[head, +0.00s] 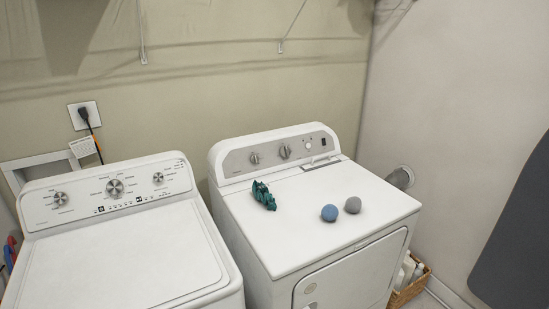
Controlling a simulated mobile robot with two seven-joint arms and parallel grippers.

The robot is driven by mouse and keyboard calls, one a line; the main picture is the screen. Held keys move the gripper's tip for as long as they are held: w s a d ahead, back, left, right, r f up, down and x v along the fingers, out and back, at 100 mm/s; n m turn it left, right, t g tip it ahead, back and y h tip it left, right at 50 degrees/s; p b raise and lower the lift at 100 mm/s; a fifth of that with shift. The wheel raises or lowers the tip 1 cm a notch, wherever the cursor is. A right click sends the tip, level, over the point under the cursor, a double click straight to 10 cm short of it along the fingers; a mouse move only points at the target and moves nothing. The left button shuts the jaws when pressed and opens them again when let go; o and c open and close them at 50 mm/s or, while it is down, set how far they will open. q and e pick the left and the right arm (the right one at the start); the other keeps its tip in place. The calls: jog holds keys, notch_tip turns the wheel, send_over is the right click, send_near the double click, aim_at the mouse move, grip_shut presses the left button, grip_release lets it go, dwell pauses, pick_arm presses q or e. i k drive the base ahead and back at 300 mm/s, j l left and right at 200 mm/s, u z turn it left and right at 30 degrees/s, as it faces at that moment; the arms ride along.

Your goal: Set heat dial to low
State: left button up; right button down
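The dryer (300,220) stands in the middle right, with a grey control panel (270,157) along its back edge. The panel carries two larger silver dials, a left one (254,158) and a right one (284,151), and a small white knob (308,145) near a dark switch (323,142). I cannot read the labels, so I cannot tell which one is the heat dial or where it points. Neither of my grippers is in the head view.
A green object (264,196), a blue ball (329,213) and a grey ball (353,205) lie on the dryer top. A white washer (120,265) with silver dials stands left, a narrow gap between. A wicker basket (405,292) with bottles sits right of the dryer.

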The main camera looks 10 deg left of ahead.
aim_at(255, 159)
jog(key=i+l, duration=0.2)
jog(key=i+l+u, duration=0.55)
jog(key=u, duration=0.2)
